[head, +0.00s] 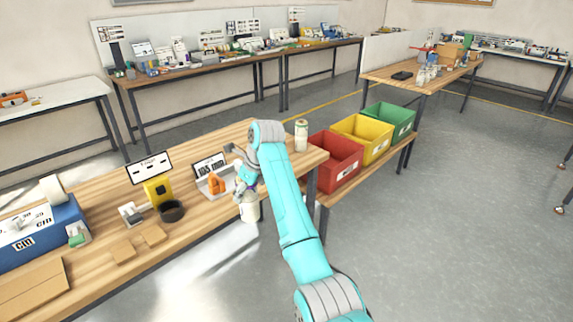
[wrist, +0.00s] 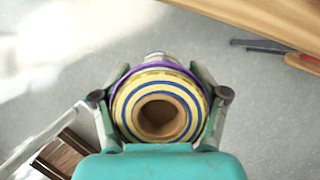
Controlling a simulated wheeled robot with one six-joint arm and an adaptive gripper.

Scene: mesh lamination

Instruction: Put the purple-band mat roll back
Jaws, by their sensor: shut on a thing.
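The purple-band mat roll (wrist: 160,84) sits between the fingers of my gripper (wrist: 160,100) in the wrist view. Its end faces the camera, with cream and blue rings around a hollow brown core. The purple band shows around its far side. In the head view my gripper (head: 246,190) is at the front edge of the wooden bench (head: 200,215), and the pale roll (head: 250,210) hangs upright below it, in front of the edge. Another pale roll (head: 301,136) stands upright on the bench's right end. My arm hides part of the bench.
Red (head: 334,160), yellow (head: 361,139) and green (head: 387,122) bins stand right of the bench. A display stand (head: 212,177), an orange object (head: 215,183), a black ring-shaped dish (head: 171,211) and a blue box (head: 40,236) are on the bench. Floor in front is clear.

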